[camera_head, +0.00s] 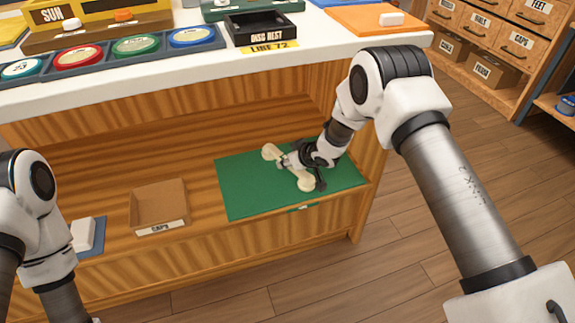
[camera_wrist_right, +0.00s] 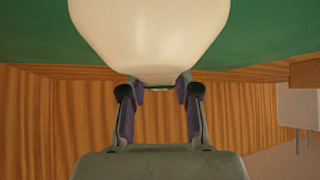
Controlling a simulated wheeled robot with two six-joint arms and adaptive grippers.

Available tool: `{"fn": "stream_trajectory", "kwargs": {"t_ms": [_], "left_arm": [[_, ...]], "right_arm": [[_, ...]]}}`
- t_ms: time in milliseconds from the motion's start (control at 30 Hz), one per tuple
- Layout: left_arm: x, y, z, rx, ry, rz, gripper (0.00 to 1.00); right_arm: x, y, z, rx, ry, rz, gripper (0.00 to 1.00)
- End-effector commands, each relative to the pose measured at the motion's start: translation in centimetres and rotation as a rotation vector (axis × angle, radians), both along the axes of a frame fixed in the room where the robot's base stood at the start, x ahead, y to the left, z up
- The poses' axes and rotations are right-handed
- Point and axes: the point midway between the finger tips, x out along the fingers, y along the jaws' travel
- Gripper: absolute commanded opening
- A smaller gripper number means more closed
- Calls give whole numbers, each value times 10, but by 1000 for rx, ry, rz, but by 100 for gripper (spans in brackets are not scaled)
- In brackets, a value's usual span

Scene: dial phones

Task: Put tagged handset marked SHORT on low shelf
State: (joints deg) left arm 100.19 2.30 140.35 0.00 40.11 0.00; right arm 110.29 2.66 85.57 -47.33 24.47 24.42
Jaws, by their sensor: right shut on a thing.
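A cream handset (camera_head: 289,168) is over the green mat (camera_head: 240,188) on the low wooden shelf under the white counter. My right gripper (camera_head: 290,161) is shut on the handset's middle. In the right wrist view, one rounded cream end of the handset (camera_wrist_right: 150,35) fills the top, and the two fingers of my right gripper (camera_wrist_right: 160,88) close just below it. I cannot tell whether the handset touches the mat. No SHORT tag can be read on it. My left arm shows at the left edge, but its gripper is out of view.
An open brown box labelled CAPS (camera_head: 159,205) stands on the shelf, left of the mat. A white block on a blue pad (camera_head: 84,235) lies further left. The white counter edge (camera_head: 200,82) overhangs the shelf. Drawers (camera_head: 487,28) stand at the upper right.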

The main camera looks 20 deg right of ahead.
Motion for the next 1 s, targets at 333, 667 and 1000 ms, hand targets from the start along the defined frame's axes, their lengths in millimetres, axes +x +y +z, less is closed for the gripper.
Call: {"fn": "stream_trajectory", "kwargs": {"t_ms": [333, 667, 1000], "left_arm": [[0, 0, 2, 0, -1, 0, 55], [0, 0, 3, 0, -1, 0, 55], [0, 0, 32, 0, -1, 0, 55]], "right_arm": [[-1, 0, -2, 0, 2, 1, 56], [-1, 0, 2, 0, 1, 1, 56], [-47, -21, 58, 2, 3, -4, 56]]}}
